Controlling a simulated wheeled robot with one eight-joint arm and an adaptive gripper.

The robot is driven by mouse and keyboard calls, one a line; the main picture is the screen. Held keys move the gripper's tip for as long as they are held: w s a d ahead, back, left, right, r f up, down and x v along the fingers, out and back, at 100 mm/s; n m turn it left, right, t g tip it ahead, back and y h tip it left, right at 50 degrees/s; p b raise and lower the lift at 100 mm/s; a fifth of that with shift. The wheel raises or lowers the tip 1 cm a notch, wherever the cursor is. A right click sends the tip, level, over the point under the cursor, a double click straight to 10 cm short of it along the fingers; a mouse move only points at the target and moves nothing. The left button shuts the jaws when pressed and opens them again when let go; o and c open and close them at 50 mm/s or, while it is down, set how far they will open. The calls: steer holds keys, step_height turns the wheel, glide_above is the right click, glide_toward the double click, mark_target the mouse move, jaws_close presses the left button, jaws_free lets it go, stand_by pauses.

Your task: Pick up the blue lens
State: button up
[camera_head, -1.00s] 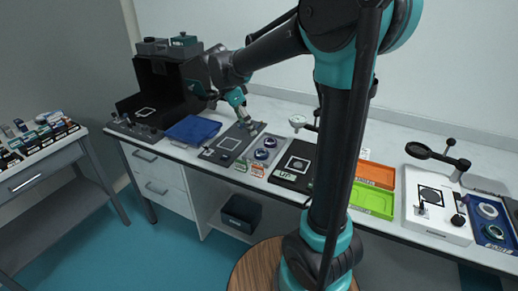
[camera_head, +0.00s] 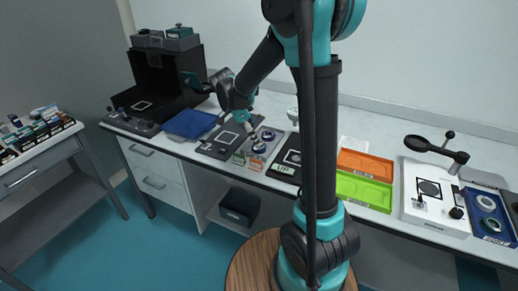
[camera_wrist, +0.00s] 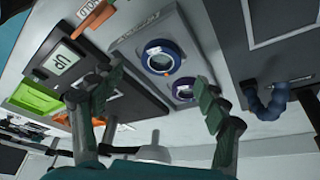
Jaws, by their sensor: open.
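A round lens with a blue ring (camera_wrist: 160,57) lies on a pale grey plate in the wrist view. A second, smaller-looking ringed lens (camera_wrist: 183,90), dark bluish, lies beside it on the same plate. In the head view the two lenses show small, one (camera_head: 259,147) at the front and one (camera_head: 268,135) behind. My gripper (camera_wrist: 150,106) has its fingers spread wide with nothing between them. In the head view my gripper (camera_head: 253,134) is just above the lens plate, beside the lenses and apart from them as far as I can tell.
A black plate (camera_head: 222,138) lies left of the lenses and a black "UP" plate (camera_head: 287,158) right. Orange (camera_head: 365,164) and green (camera_head: 362,192) trays stand further right. A blue tray (camera_head: 489,227) with ringed parts is at the far right. A dark blue curved part (camera_wrist: 268,103) shows in the wrist view.

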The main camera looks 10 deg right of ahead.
mark_target(259, 148)
steer(key=shift+x, duration=2.6)
steer(key=c, duration=1.3)
steer(key=shift+r, duration=0.1)
